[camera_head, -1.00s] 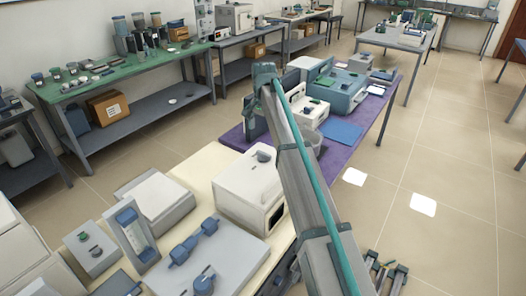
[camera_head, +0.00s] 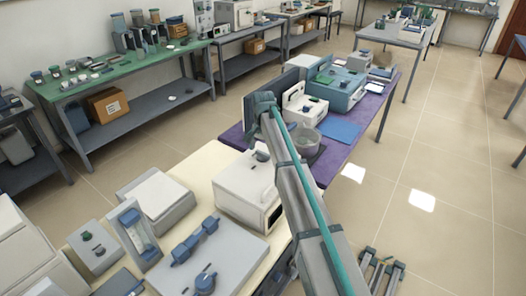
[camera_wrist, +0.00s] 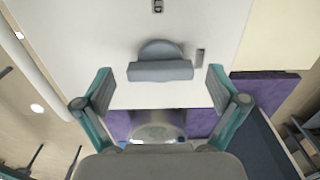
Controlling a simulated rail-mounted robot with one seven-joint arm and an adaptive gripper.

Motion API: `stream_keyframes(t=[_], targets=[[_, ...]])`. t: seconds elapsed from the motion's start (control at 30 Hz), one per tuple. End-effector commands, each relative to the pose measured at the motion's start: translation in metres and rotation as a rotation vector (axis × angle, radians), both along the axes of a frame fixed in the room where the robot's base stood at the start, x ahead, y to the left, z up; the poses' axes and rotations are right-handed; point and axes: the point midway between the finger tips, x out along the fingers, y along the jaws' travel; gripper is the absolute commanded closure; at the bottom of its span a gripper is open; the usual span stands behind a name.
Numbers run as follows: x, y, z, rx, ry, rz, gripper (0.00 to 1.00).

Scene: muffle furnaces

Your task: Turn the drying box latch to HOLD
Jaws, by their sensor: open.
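The white box (camera_head: 243,190) stands on the cream mat near the middle of the head view, with a blue-grey latch (camera_head: 262,156) on its top. In the wrist view the same latch (camera_wrist: 160,70) shows as a bar in front of a rounded disc on the white top (camera_wrist: 90,35). My gripper (camera_wrist: 159,92) is open and empty. Its two fingers stand on either side of the latch bar, with gaps at both ends. I cannot tell how high they are above the top.
Purple mat (camera_head: 232,137) lies beyond the box, with a metal pot (camera_head: 305,141) and a white device (camera_head: 304,107). A grey panel with blue knobs (camera_head: 192,262) and a white-lidded box (camera_head: 157,195) stand nearer. A small dark mark (camera_wrist: 200,58) sits beside the latch.

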Motion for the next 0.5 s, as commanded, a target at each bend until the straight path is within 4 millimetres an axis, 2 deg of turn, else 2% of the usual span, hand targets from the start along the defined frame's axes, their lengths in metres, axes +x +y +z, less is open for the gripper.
stream_keyframes(t=[0.03, 0.37, 0.5], targets=[[0.0, 0.0, 0.0001, 0.0, 0.0, 0.0, 0.07], [-0.0001, -0.0001, 0.0004, 0.0, 0.0, 0.0, 0.62], [-0.0001, -0.0001, 0.0004, -0.001, 0.001, 0.003, 0.64]])
